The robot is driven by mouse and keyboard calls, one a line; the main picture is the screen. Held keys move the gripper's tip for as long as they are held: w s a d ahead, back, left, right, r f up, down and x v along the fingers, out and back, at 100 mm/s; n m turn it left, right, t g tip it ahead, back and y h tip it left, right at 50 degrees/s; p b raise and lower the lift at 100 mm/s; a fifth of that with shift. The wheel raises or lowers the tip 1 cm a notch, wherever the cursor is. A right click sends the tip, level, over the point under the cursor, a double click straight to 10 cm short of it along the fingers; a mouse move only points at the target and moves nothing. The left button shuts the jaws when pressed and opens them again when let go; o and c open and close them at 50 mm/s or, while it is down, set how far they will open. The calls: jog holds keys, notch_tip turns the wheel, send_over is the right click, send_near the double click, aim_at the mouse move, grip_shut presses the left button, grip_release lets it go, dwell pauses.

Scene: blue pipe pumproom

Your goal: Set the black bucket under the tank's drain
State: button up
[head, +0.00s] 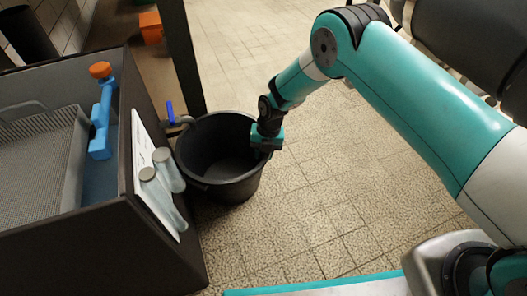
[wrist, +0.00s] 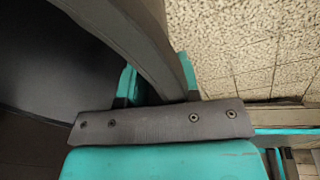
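The black bucket (head: 222,186) is upright and empty, close beside the tank (head: 100,235) on its right side. The tank's drain (head: 182,121), a short pipe with a blue lever, sticks out toward the bucket's far left rim. Its outlet appears at the rim's edge; I cannot tell whether it is over the opening. My gripper (head: 266,143) is at the bucket's right rim. In the wrist view, the teal fingers of my gripper (wrist: 158,85) sit on either side of the bucket's rim (wrist: 135,30), closed on it. Whether the bucket's base touches the floor is unclear.
A grey mesh basket (head: 40,150) and a blue fitting with an orange cap (head: 101,115) are in the tank. A dark post (head: 181,55) stands behind the drain. Tiled floor (head: 330,190) is clear to the right.

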jog(key=shift+r, duration=0.1)
notch_tip(320, 180, up, 12)
jog(key=d+p, duration=0.1)
jog(key=p, duration=0.5)
jog(key=shift+w+d, duration=0.4)
jog(key=shift+w, duration=0.05)
jog(key=s+d+r+m, duration=0.1)
jog(key=s+r+m, duration=0.25)
jog(key=r, duration=0.45)
jog(key=s+d+r+m+y, duration=0.1)
jog(key=s+r+m, duration=0.2)
jog(key=r+m, duration=0.35)
jog(key=s+d+r+m, duration=0.1)
jog(key=s+r+m, duration=0.25)
jog(key=r, duration=0.55)
jog(key=s+d+r+m, duration=0.2)
jog(key=s+r+m, duration=0.2)
jog(key=s+m, duration=0.3)
jog(key=s+d+r+m+y, duration=0.1)
jog(key=s+d+r+m, duration=0.2)
jog(key=s, duration=1)
notch_tip(320, 180, up, 2)
jog(key=m, duration=0.4)
jog(key=shift+s+d+t, duration=0.2)
jog(key=shift+s+t, duration=0.2)
jog(key=shift+r, duration=0.1)
